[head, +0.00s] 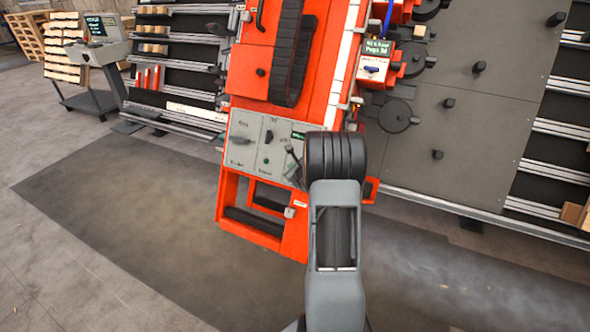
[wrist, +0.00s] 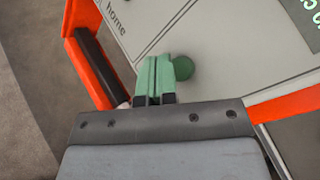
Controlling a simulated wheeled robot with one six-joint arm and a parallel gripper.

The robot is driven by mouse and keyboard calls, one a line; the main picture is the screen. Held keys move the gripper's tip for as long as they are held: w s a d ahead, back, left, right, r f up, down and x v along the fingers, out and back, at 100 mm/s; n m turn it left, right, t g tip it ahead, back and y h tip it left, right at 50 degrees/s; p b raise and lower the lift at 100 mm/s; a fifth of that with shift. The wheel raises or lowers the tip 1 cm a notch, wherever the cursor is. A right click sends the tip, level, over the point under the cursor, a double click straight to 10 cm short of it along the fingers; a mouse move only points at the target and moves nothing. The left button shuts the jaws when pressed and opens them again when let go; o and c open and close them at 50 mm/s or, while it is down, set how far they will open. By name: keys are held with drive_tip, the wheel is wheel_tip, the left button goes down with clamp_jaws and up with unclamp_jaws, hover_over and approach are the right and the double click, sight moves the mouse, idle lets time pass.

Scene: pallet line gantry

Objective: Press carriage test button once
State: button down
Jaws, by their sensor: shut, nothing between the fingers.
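The grey control panel (head: 262,145) sits on the orange carriage (head: 276,60); its small labels are mostly unreadable in the head view. In the wrist view the panel (wrist: 215,45) carries the word "home" at the upper left. A round green button (wrist: 183,67) stands on it, just right of my gripper (wrist: 155,62). The green fingertips are closed together with nothing between them. They lie close beside the button and overlap its left edge in the picture; whether they touch it I cannot tell. In the head view my arm hides the gripper and part of the panel's right side.
An orange frame with a dark roller (head: 252,222) is below the panel. A small box with a green display (head: 376,52) is at the upper right. A grey wall with dark knobs (head: 460,110) stands to the right. The floor at the lower left is clear.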

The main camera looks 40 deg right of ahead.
drive_tip(key=shift+w+d+f, duration=0.1)
drive_tip(key=shift+d, duration=0.05)
idle(0.8)
drive_tip(key=shift+w+d+f+b, duration=0.15)
drive_tip(key=shift+d+b, duration=0.05)
drive_tip(key=shift+b, duration=0.25)
drive_tip(key=shift+w+d+f, duration=0.2)
drive_tip(key=shift+d, duration=0.2)
idle(0.7)
drive_tip(key=shift+a+r+b, duration=0.1)
drive_tip(key=shift+a+b, duration=0.05)
drive_tip(key=shift+b, duration=0.2)
drive_tip(key=shift+s+a+r+b, duration=0.3)
drive_tip(key=shift+s+a+r, duration=0.05)
drive_tip(key=shift+a, duration=0.25)
drive_tip(key=shift+s+a+r+b, duration=0.25)
drive_tip(key=shift+s+a+r, duration=0.15)
drive_tip(key=shift+a, duration=0.25)
drive_tip(key=shift+s+a+r+b, duration=0.3)
drive_tip(key=shift+a+r, duration=0.1)
drive_tip(key=shift+a, duration=0.2)
drive_tip(key=shift+s+a+r+b, duration=0.2)
drive_tip(key=shift+s+a+r, duration=0.2)
drive_tip(key=shift+a, duration=0.25)
drive_tip(key=shift+w, duration=0.1)
